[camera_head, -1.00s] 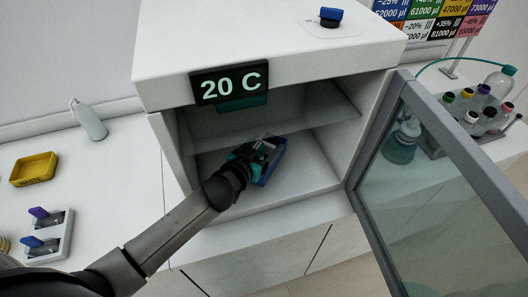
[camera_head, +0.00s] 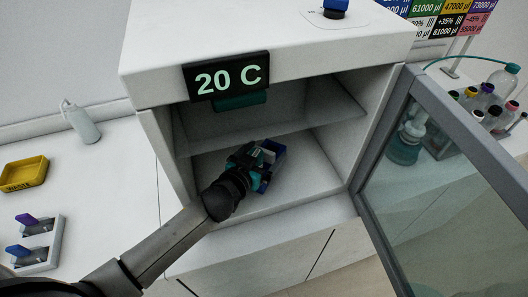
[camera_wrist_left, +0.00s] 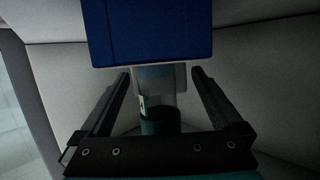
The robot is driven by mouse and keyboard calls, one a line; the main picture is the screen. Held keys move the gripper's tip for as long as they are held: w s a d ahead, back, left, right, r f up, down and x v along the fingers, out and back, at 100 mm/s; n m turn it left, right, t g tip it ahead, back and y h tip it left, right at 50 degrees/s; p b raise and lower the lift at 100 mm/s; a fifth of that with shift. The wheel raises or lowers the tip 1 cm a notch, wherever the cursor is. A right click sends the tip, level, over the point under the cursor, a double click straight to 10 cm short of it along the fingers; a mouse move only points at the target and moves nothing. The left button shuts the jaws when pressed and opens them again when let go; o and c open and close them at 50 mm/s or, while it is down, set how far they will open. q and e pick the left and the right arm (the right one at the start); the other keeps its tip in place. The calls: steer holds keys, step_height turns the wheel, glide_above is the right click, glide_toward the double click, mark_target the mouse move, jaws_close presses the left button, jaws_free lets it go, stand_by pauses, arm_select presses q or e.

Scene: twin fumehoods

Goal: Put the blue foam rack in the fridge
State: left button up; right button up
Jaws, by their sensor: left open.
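The blue foam rack (camera_head: 275,152) is inside the open fridge (camera_head: 215,218), low in the lower compartment. My left gripper (camera_head: 254,157) is also inside and covers part of the rack's left side. In the left wrist view, the rack's dark blue face (camera_wrist_left: 150,35) fills the top middle, just beyond the gripper (camera_wrist_left: 160,85). The two fingers stand wide apart. A clear, pale cylindrical shape (camera_wrist_left: 157,95) shows between them, below the rack. I cannot tell whether a finger touches the rack. My right gripper is not in view.
The fridge's glass door (camera_head: 440,190) stands open on the right. An inner shelf (camera_head: 300,122) lies above my gripper. A yellow tray (camera_head: 25,173), a wash bottle (camera_head: 82,122) and a small holder (camera_head: 40,245) are on the left counter. Several bottles (camera_head: 490,100) stand behind the door.

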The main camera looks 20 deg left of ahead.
arm_select(q)
steer(key=shift+r, duration=0.25)
steer(key=shift+s, duration=0.35)
steer(key=v, duration=1.1)
steer(key=shift+p, duration=0.35)
steer(key=shift+s+a+r, duration=0.1)
steer(key=shift+s, duration=0.05)
